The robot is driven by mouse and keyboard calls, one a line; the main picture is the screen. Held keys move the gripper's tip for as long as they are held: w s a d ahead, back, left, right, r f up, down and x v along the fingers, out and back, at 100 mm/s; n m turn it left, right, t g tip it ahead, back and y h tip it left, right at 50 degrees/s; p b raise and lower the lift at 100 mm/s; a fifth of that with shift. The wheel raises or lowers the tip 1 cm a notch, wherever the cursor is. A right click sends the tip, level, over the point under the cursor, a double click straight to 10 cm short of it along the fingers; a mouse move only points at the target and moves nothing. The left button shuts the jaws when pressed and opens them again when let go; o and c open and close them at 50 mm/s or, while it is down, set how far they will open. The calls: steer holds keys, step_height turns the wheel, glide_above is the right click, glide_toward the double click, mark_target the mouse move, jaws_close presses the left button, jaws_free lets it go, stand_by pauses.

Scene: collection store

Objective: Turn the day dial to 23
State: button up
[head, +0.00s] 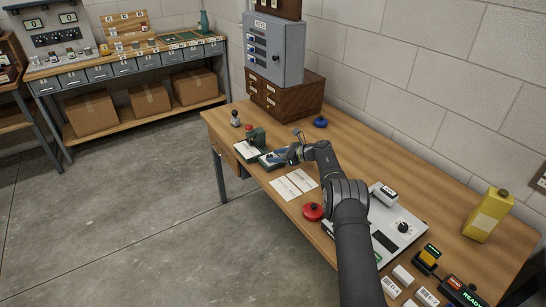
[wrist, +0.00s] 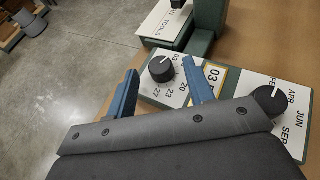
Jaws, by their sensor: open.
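The day dial (wrist: 162,68) is a black knob on a pale panel, with numbers such as 20, 23 and 27 printed around it. A yellow-framed window (wrist: 211,75) beside it reads 03. The knob's white mark points up and to the right, away from the 23. My gripper (wrist: 159,72) is open, its blue fingers on either side of the knob in the wrist view; I cannot tell whether they touch it. In the head view my gripper (head: 281,156) is over the green-edged dial unit (head: 266,163), which it partly hides.
A second black knob (wrist: 267,98), with month names, stands to the right on the same panel. A green device with a white label (wrist: 164,25) stands behind. White papers (head: 293,184), a red button (head: 313,211) and a grey panel (head: 405,235) lie nearer on the table.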

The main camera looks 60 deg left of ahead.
steer(key=shift+x, duration=0.95)
steer(key=c, duration=1)
steer(key=shift+s+d+m+t+y, duration=0.15)
steer(key=shift+m+t+y, duration=0.25)
steer(key=shift+m+t, duration=0.4)
steer(key=shift+s+m+t+y, duration=0.15)
steer(key=shift+m+t+y, duration=0.15)
steer(key=shift+m+t, duration=0.55)
steer(key=shift+s+m+t+y, duration=0.1)
steer(key=shift+m+t+y, duration=0.2)
steer(key=shift+m+t, duration=0.5)
steer(key=shift+s+m+t, duration=0.15)
steer(key=shift+m+t, duration=1.4)
steer(key=shift+t, duration=0.4)
steer(key=shift+m+t, duration=0.3)
steer(key=shift+r+m+t, duration=0.1)
steer(key=shift+m+t, duration=0.3)
steer(key=shift+t, duration=0.1)
